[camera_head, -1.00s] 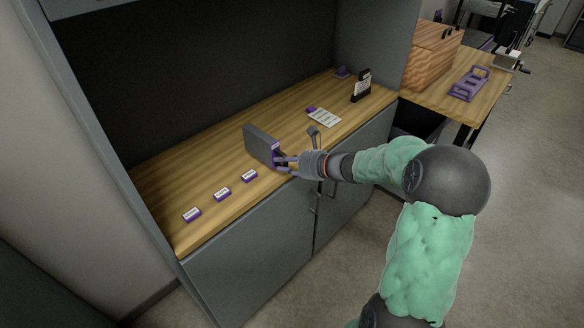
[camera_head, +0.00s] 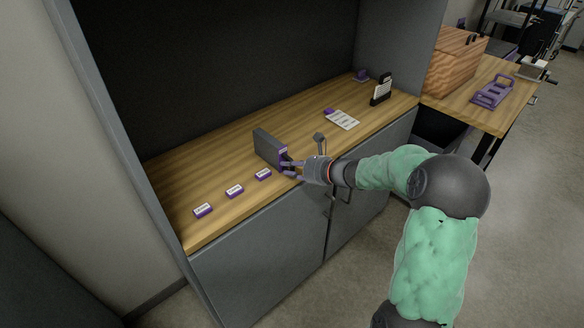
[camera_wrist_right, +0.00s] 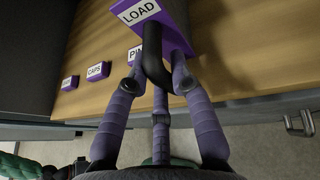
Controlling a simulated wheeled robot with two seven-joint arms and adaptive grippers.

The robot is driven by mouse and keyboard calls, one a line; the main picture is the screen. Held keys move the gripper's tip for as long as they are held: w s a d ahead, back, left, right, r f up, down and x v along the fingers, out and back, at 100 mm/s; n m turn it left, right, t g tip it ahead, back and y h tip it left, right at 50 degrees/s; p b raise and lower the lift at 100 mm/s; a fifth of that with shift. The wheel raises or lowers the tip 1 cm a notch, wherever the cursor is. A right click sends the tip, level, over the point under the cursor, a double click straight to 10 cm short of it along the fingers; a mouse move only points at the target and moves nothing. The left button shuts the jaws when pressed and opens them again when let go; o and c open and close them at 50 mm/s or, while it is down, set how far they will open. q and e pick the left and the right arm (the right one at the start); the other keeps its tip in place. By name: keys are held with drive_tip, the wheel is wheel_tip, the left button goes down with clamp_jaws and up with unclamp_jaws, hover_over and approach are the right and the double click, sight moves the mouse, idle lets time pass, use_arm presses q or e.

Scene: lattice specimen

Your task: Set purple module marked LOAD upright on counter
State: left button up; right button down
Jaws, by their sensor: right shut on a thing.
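The LOAD module (camera_head: 268,146) is a grey block with a purple end face, standing on its narrow side at the counter's front part. Whether its base touches the wood I cannot tell. In the right wrist view its purple face (camera_wrist_right: 176,12) carries a white LOAD label and a black handle (camera_wrist_right: 153,50). My right gripper (camera_head: 289,167) is shut on the module at this handle. Its fingers (camera_wrist_right: 157,68) come around the handle from both sides. The wooden counter (camera_head: 225,150) lies inside a grey cabinet. My left gripper is not in view.
Small purple label blocks (camera_head: 234,191) line the counter's front left. A paper sheet (camera_head: 342,120), a black stand (camera_head: 381,89) and a small post (camera_head: 319,140) are to the right. A wooden box (camera_head: 455,62) and purple rack (camera_head: 492,91) sit on the side table. The counter's back left is clear.

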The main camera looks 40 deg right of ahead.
drive_tip(key=shift+f, duration=0.25)
idle(0.7)
drive_tip(key=c, duration=1)
unclamp_jaws()
drive_tip(key=o, duration=1)
drive_tip(key=shift+f, duration=0.1)
drive_tip(key=shift+s, duration=0.1)
drive_tip(key=p+v, duration=0.2)
drive_tip(key=v, duration=0.5)
drive_tip(key=shift+s+r+p, duration=0.3)
drive_tip(key=shift+p, duration=0.1)
drive_tip(key=shift+d, duration=0.1)
drive_tip(key=v, duration=1.2)
